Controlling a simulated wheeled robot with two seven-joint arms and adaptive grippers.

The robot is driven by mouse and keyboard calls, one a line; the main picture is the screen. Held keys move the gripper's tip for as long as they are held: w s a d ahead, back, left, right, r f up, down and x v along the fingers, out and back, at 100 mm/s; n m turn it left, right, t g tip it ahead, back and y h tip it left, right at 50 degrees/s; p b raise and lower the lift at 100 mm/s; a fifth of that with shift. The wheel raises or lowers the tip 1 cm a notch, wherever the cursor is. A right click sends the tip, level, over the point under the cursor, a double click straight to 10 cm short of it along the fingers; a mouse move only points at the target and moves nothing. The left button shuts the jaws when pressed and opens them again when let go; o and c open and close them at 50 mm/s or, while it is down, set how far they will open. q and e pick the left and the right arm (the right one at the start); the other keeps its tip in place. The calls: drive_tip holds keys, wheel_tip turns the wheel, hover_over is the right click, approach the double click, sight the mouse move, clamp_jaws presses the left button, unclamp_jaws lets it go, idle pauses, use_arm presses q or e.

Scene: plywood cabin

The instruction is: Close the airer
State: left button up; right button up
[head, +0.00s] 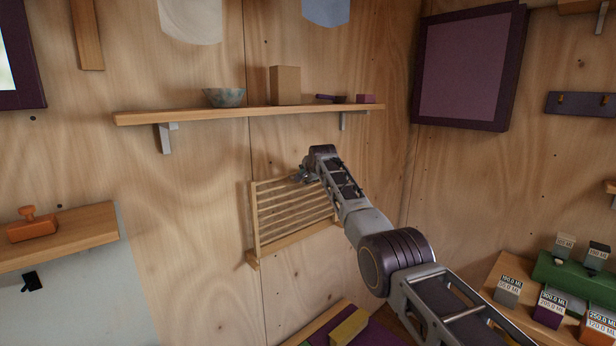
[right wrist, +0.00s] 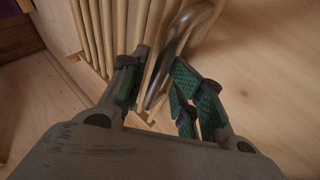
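The airer (head: 254,222) is a pale wooden rack with several thin horizontal bars, mounted on the plywood wall below the shelf. It looks nearly upright, and I cannot tell how far its top stands from the wall. My right gripper (head: 303,174) is at its upper right part, partly hidden by my own wrist. In the right wrist view the airer's bars (right wrist: 118,28) run past the fingers. A curved grey metal handle (right wrist: 180,38) reaches between the green-padded fingers of my right gripper (right wrist: 160,92), which stand apart. Contact is unclear. My left gripper is out of view.
A wall shelf (head: 240,112) above the airer holds a bowl (head: 224,98), a box (head: 285,86) and small items. An orange tool (head: 33,226) sits on a left ledge. Labelled blocks (head: 550,306) stand at the lower right. The wall left of the airer is clear.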

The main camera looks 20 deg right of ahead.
drive_tip(key=shift+s+r, duration=0.1)
drive_tip(key=shift+s, duration=0.15)
idle(0.3)
drive_tip(key=v, duration=1.1)
idle(1.2)
drive_tip(key=shift+s+r, duration=0.1)
drive_tip(key=shift+s, duration=0.05)
drive_tip(key=shift+a, duration=0.1)
